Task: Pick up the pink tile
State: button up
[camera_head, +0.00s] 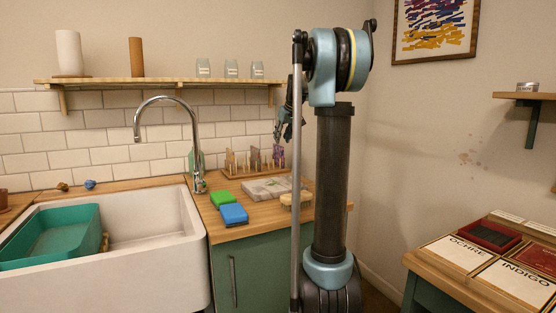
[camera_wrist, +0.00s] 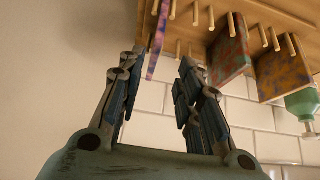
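A thin pink-purple tile (camera_wrist: 157,40) stands nearly edge-on in the wooden peg rack (camera_wrist: 272,14), at the top of the wrist view. In the head view, a purplish tile (camera_head: 279,152) stands at the right end of the rack (camera_head: 240,175). My gripper (camera_wrist: 158,66) is open and empty, its two fingers well apart. The tile's near edge shows beyond the fingertips, closer to the left finger; I see no clear contact. In the head view my gripper (camera_head: 282,136) hangs just above the rack's right end, partly hidden by my arm.
A reddish tile (camera_wrist: 230,52) and an orange-blue tile (camera_wrist: 283,74) stand in the rack to the right. A green bottle (camera_wrist: 303,104) is beyond them. A marbled slab (camera_head: 268,188), brush (camera_head: 296,200), green sponge (camera_head: 221,198) and blue sponge (camera_head: 233,214) lie in front of the rack.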

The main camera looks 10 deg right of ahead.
aim_at(279, 146)
jog(key=x, duration=0.6)
jog(key=shift+f, duration=0.1)
jog(key=shift+d+x, duration=0.2)
jog(key=shift+x, duration=1.1)
jog(key=shift+d+x, duration=0.25)
jog(key=shift+x, duration=1.1)
grip_shut()
